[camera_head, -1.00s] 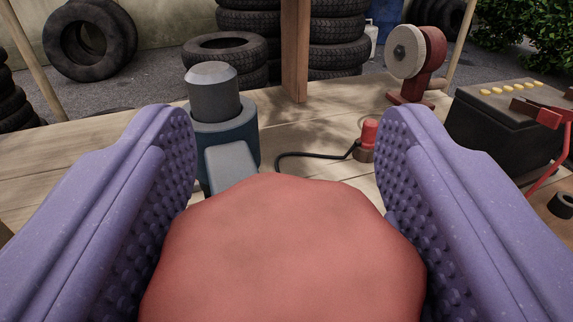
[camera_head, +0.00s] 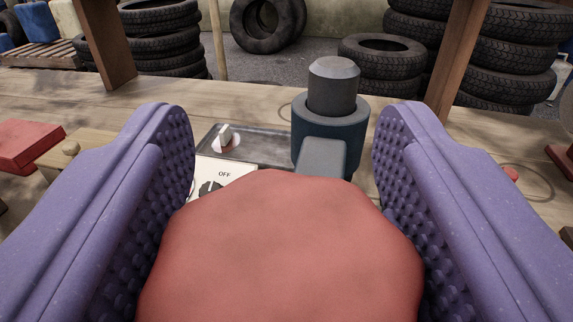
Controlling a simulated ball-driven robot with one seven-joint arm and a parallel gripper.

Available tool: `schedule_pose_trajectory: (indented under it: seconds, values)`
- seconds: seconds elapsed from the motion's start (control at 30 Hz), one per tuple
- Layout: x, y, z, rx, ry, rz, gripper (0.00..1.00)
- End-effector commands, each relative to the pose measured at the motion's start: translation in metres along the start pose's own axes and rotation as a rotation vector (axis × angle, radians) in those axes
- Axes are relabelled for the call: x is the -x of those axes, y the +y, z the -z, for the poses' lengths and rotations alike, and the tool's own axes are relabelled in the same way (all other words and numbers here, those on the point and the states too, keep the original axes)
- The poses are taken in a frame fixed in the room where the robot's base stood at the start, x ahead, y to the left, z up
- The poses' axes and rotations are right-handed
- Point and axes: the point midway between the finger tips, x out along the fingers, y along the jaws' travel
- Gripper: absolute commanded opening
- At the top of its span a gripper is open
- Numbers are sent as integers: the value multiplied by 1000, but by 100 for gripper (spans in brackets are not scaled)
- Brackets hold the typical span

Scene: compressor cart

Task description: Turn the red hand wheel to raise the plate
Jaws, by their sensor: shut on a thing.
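The red hand wheel (camera_head: 285,245), a rounded, lobed knob, fills the bottom middle of the view. My gripper (camera_head: 286,135) has its two purple studded fingers on either side of it and is shut on it. The wheel's underside and what it is mounted on are hidden. Beyond it stands a dark blue-grey cylinder (camera_head: 331,130) with a narrower grey top and a grey block at its front. I cannot make out the plate.
A red box (camera_head: 28,145) is at the far left. Wooden posts (camera_head: 458,60) rise at the bench's back edge, with stacked tyres (camera_head: 518,55) behind.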

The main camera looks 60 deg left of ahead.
Motion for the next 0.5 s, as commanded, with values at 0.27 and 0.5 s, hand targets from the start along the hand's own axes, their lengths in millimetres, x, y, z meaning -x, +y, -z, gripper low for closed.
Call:
schedule_pose_trajectory:
  seconds: [0.27, 0.5]
  values:
    - [-1, -1, 1, 1, 3, 6, 31]
    - [-1, -1, 1, 1, 3, 6, 83]
